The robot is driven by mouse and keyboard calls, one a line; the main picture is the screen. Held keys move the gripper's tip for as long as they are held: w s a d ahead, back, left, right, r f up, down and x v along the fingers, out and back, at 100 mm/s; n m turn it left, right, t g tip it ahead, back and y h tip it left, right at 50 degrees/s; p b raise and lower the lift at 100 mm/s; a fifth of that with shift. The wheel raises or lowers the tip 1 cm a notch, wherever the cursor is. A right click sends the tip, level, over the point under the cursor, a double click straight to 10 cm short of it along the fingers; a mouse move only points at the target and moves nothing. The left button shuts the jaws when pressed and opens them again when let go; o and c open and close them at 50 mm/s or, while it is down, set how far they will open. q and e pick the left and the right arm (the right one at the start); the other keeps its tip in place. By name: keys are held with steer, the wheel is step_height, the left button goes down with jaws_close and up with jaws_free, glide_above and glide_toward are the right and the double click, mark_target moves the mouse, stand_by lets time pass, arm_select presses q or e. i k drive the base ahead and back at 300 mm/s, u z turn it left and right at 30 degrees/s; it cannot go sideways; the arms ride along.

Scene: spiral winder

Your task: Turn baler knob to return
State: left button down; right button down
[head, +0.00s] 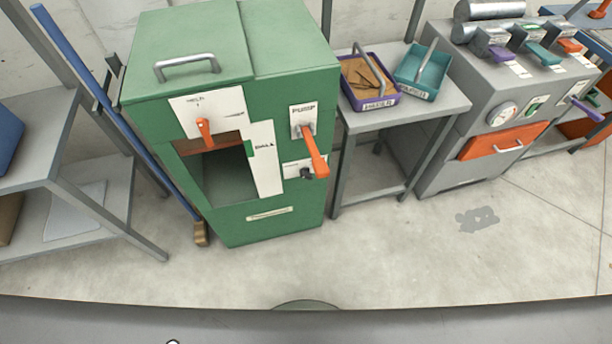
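A green machine (275,205), which appears to be the baler, stands on the floor left of centre in the head view. A small dark knob (306,173) sits on a white plate (291,170) at the right of its front; the plate's lettering is too small to read. An orange lever (316,160) hangs from a plate marked PUMP (302,109) and partly crowds the knob. Another orange handle (204,133) points down above the dark front opening (228,178). Neither of my grippers shows.
A grey table (455,92) on the right holds a purple-rimmed tray (350,99) and a teal tray (436,75). A grey machine (437,124) with coloured levers stands beyond it. A grey shelf (85,218) and a blue-handled broom (85,84) are left.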

mark_target(305, 173)
steer(key=u, duration=0.95)
steer(key=k, duration=1)
steer(key=z, duration=1.65)
steer(key=i, duration=0.5)
steer(key=z, duration=0.05)
